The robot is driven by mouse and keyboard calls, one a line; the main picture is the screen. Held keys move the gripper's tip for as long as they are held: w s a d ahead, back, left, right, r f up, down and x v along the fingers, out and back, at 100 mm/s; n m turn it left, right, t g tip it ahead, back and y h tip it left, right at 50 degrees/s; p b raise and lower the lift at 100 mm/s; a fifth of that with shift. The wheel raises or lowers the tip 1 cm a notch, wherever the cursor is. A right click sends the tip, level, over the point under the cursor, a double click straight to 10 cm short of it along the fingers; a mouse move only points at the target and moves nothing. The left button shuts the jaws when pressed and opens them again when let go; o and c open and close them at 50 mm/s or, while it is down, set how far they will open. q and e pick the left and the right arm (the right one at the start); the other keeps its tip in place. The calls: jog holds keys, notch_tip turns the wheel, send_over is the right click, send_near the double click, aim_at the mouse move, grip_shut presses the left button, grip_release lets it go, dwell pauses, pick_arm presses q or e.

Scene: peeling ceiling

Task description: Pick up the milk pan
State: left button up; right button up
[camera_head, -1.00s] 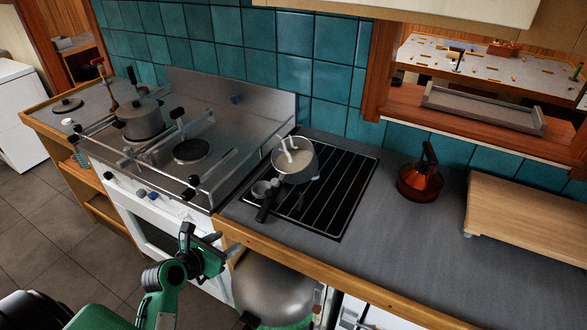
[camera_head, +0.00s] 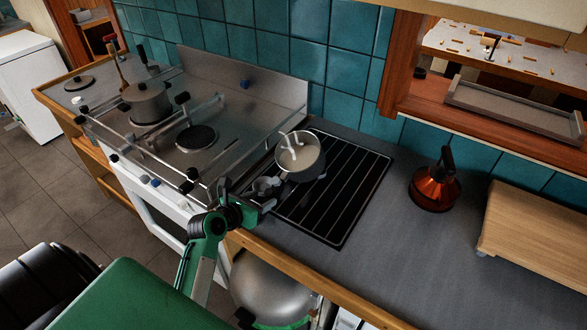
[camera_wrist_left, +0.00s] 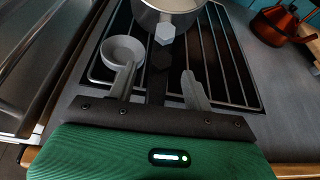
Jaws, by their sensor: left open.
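The milk pan (camera_head: 310,168) is a small grey metal pan with pale contents, standing on the black rack beside the stove. In the left wrist view its body (camera_wrist_left: 178,19) shows at the top edge, partly cut off. Its dark handle (camera_wrist_left: 157,84) points toward me and runs between my fingers. My left gripper (camera_head: 262,201) is at the handle, at the counter's front edge. In the left wrist view this gripper (camera_wrist_left: 161,82) is open, one finger on each side of the handle, with gaps visible. The right gripper is not in view.
A small grey cup (camera_wrist_left: 122,48) lies close by the left finger. A stove (camera_head: 228,135) with a lidded pot (camera_head: 148,104) is to the left. A red-brown kettle (camera_head: 433,190) and a wooden board (camera_head: 535,225) are to the right. Counter between rack and kettle is clear.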

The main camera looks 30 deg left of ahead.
aim_at(266, 195)
pick_arm(q)
jog(key=shift+w+f, duration=0.1)
jog(key=shift+w, duration=0.2)
jog(key=shift+w+d+p, duration=0.15)
jog(key=shift+w+p, duration=0.25)
jog(key=shift+w, duration=0.15)
jog(key=p+x, duration=0.1)
jog(key=x, duration=0.2)
jog(key=shift+w+f, duration=0.15)
jog(key=shift+f, duration=0.05)
jog(key=shift+w+f, duration=0.15)
jog(key=shift+w, duration=0.15)
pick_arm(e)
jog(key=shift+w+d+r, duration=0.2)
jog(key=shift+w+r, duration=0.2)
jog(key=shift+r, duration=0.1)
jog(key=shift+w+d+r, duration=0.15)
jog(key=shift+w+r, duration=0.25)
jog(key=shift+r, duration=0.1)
pick_arm(q)
grip_shut()
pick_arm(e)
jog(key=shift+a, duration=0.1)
